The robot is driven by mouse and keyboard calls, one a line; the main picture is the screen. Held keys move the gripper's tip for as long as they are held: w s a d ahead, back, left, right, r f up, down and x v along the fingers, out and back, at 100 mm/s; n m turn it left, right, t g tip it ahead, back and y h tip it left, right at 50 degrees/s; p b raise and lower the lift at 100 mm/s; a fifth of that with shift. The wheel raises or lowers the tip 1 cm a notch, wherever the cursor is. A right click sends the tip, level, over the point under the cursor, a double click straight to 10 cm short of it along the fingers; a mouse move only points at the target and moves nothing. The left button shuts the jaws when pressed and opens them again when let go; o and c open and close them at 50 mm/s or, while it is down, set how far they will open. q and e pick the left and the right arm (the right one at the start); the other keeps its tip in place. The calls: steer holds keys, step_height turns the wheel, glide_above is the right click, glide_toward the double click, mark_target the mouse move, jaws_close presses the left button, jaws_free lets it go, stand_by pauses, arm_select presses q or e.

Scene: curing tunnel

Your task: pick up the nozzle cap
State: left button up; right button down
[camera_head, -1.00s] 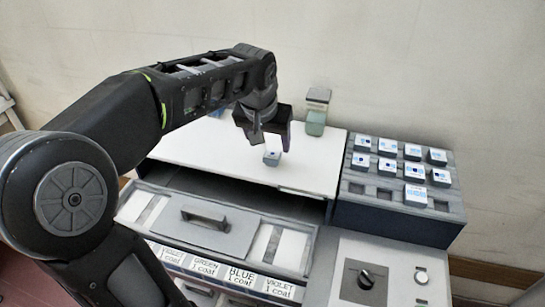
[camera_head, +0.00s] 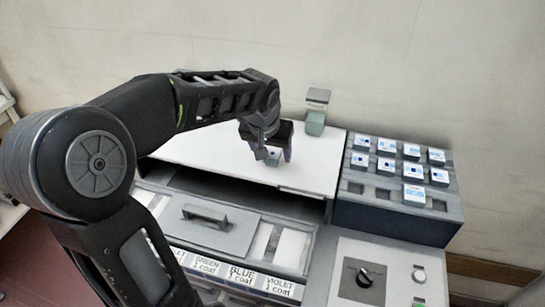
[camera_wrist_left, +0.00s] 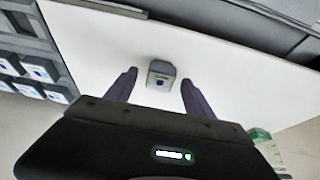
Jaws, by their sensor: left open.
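In the left wrist view the cap (camera_wrist_left: 161,74) sits between the tips of the two open purple fingers (camera_wrist_left: 158,77), with a gap on either side. My right gripper is not in view.
A dark rack (camera_head: 391,222) holding several similar white-topped blocks stands to the right, some slots empty. A green bottle with a grey lid (camera_head: 315,117) stands behind the gripper. A drawer with a handle (camera_head: 207,215) and a knob panel (camera_head: 345,275) are in front.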

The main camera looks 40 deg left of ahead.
arm_select(q)
jaws_close()
stand_by(0.7)
